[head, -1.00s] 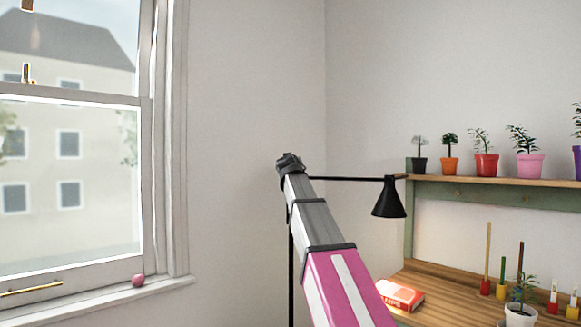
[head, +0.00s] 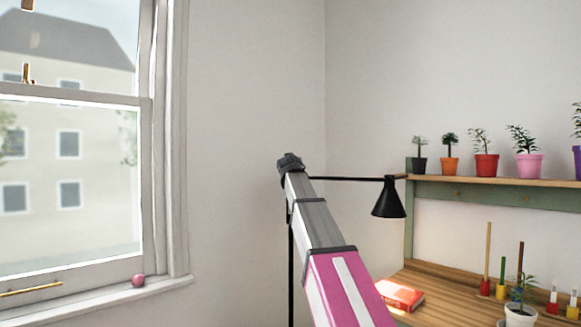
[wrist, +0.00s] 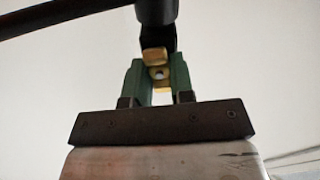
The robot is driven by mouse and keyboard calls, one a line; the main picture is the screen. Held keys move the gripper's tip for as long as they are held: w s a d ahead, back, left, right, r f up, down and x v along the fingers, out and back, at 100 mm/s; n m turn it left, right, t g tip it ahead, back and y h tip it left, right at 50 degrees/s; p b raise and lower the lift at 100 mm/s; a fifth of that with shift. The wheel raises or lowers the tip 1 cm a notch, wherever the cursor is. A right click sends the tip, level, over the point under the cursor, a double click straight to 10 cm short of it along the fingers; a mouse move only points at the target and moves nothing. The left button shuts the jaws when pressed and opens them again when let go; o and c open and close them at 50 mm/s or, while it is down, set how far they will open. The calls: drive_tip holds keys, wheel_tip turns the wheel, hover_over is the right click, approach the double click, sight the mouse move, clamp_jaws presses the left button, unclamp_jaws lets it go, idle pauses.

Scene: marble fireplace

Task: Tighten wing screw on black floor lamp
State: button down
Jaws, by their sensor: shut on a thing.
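The black floor lamp (head: 388,200) has a thin upright pole, a level arm running right and a cone shade over the desk. My pink, white and grey arm reaches up to the top of the pole and hides the joint there in the head view. In the wrist view, the lamp's black joint (wrist: 157,12) is at top centre. The brass wing screw (wrist: 155,56) is below it, between the green fingers of my gripper (wrist: 158,75). My gripper is shut on the wing screw. The fingers partly hide it.
A wooden desk (head: 450,285) with a red box (head: 400,295) and small pots stands at right. A shelf (head: 490,182) with several potted plants is above it. A window with a pink ball (head: 138,280) on its sill is at left.

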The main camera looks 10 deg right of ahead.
drive_tip(key=shift+m, duration=0.8)
drive_tip(key=c, duration=1)
unclamp_jaws()
drive_tip(key=s, duration=0.3)
drive_tip(key=s+a, duration=0.1)
drive_tip(key=s, duration=0.6)
drive_tip(key=shift+s+a, duration=0.3)
drive_tip(key=shift+s, duration=0.05)
